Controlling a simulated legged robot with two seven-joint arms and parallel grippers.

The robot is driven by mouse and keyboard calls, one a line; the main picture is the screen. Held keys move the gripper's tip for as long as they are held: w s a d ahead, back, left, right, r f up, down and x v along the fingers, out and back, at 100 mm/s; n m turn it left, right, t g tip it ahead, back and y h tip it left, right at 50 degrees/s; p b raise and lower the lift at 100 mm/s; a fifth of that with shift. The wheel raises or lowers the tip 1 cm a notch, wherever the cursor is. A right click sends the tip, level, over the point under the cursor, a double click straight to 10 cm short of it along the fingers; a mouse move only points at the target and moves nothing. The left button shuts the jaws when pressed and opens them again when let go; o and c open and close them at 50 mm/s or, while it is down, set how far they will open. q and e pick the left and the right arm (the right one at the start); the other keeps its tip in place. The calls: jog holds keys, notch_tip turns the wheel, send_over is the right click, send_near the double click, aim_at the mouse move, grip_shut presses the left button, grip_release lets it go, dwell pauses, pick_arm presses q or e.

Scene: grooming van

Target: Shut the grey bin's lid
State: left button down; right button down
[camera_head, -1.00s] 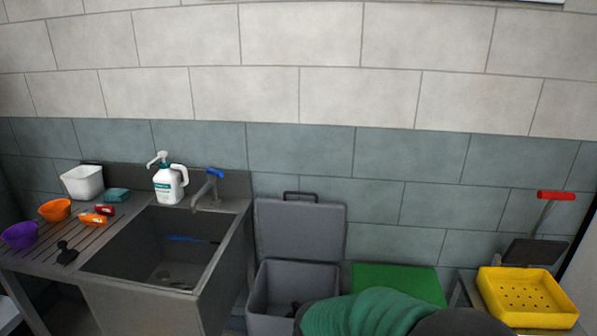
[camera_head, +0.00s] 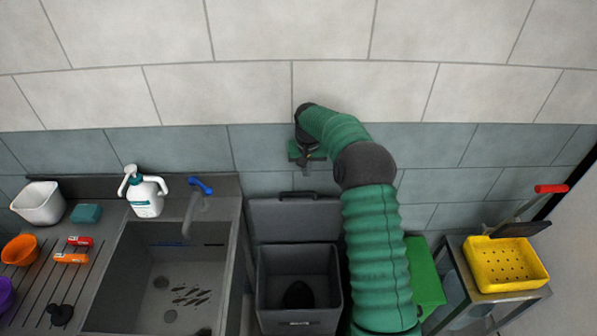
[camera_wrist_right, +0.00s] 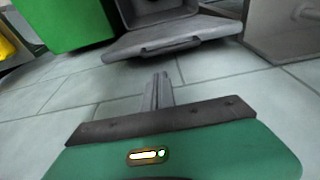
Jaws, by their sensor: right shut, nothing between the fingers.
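The grey bin (camera_head: 338,285) stands between the sink and a green bin, with its mouth open and a dark thing inside. Its lid (camera_head: 295,222) is open, tilted up at the back toward the tiled wall, with a dark handle (camera_head: 297,195) on its top edge. My right gripper (camera_head: 307,172) is shut and empty, above the lid and handle and apart from them, close to the wall. In the right wrist view the shut fingers (camera_wrist_right: 160,90) point toward the lid (camera_wrist_right: 205,28) and its handle (camera_wrist_right: 168,46). My left gripper is out of view.
The green bin (camera_head: 427,275) stands just right of the grey bin, partly behind my right arm. The sink (camera_head: 180,265), with its tap (camera_head: 195,205) and white pump bottle (camera_head: 144,195), is at left. A yellow basket (camera_head: 505,265) sits on a stand at right.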

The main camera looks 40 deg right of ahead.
jog(key=shift+d+f, duration=0.1)
jog(key=shift+f, duration=0.3)
jog(key=p+x, duration=0.2)
jog(key=x, duration=0.7)
jog(key=shift+s+r, duration=0.1)
jog(key=shift+s, duration=0.05)
